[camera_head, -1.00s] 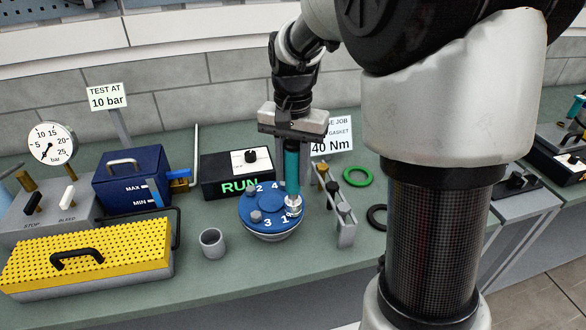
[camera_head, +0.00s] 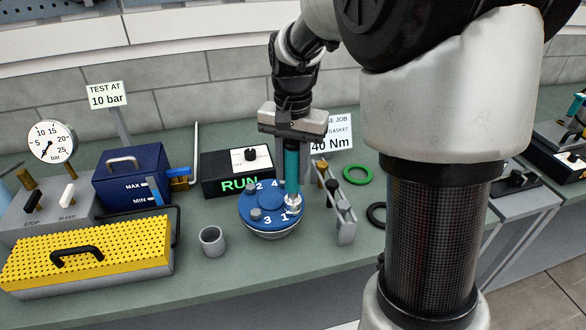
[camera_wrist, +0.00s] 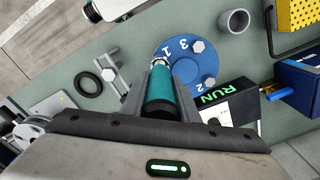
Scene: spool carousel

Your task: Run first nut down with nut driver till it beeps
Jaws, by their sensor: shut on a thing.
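My gripper (camera_head: 292,140) is shut on the teal nut driver (camera_head: 292,170), which it holds upright. The driver's silver socket end (camera_head: 293,203) is down at position 1 on the blue round flange (camera_head: 262,212), over the nut there. The nut under the socket is hidden. Grey bolt heads show at positions 3 and 2 on the flange. In the wrist view the driver (camera_wrist: 161,92) sits between my fingers, and the flange (camera_wrist: 192,65) lies beyond it. A black box (camera_head: 228,175) behind the flange shows RUN in green and has a dial.
A grey rack (camera_head: 345,222) with sockets stands close right of the flange. A green ring (camera_head: 357,175) and a black ring (camera_head: 377,214) lie farther right. A grey cup (camera_head: 212,240), blue tank (camera_head: 130,180) and yellow perforated box (camera_head: 90,255) are left. The bench front is clear.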

